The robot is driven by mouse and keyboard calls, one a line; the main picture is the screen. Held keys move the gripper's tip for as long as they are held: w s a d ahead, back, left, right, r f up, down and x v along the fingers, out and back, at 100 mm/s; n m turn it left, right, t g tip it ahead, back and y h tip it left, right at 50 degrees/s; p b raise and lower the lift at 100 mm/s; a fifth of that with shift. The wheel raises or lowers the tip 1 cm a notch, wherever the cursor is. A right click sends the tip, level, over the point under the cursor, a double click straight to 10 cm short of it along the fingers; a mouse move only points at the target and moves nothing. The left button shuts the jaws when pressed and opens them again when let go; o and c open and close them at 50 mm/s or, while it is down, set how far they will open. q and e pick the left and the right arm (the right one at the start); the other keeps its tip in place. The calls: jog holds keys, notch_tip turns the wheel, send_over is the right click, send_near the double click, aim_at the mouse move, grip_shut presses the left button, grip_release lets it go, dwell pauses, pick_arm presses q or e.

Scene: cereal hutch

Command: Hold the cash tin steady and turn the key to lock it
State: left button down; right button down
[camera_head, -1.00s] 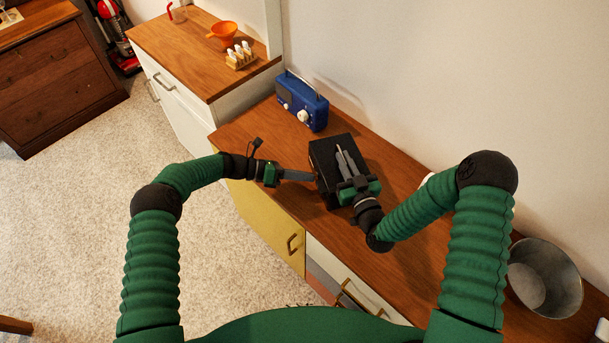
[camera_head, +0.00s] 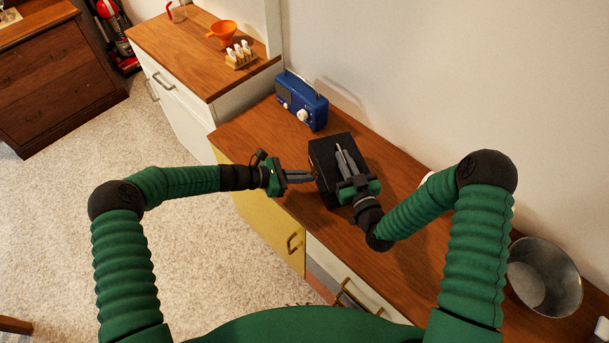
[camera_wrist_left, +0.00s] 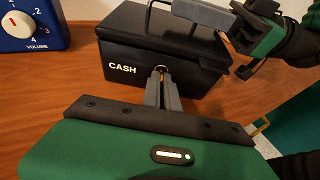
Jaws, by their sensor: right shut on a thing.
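The black cash tin (camera_head: 323,152) stands closed on the wooden counter, with "CASH" on its front in the left wrist view (camera_wrist_left: 150,62). My left gripper (camera_head: 312,177) points at the tin's front. In the left wrist view its two fingertips (camera_wrist_left: 161,82) are close together at the small ring-shaped key head (camera_wrist_left: 160,69). Whether they press on the key is unclear. The key's shaft and the lock are hidden.
A blue radio (camera_head: 302,102) stands on the counter (camera_head: 255,130) behind and left of the tin. A metal bowl (camera_head: 545,278) sits at the far right. The counter between radio and tin is clear. A white wall rises behind.

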pick_arm(q)
jog(key=shift+a+f, duration=0.2)
jog(key=shift+f, duration=0.1)
jog(key=c, duration=1.7)
grip_release()
jog(key=shift+r, duration=0.1)
pick_arm(e)
jog(key=shift+f, duration=0.1)
pick_arm(q)
jog(key=shift+o, duration=0.4)
jog(key=shift+d, duration=0.15)
jog(key=shift+r, duration=0.1)
jog(key=v, duration=1.2)
pick_arm(e)
jog(key=c, duration=1.5)
grip_release()
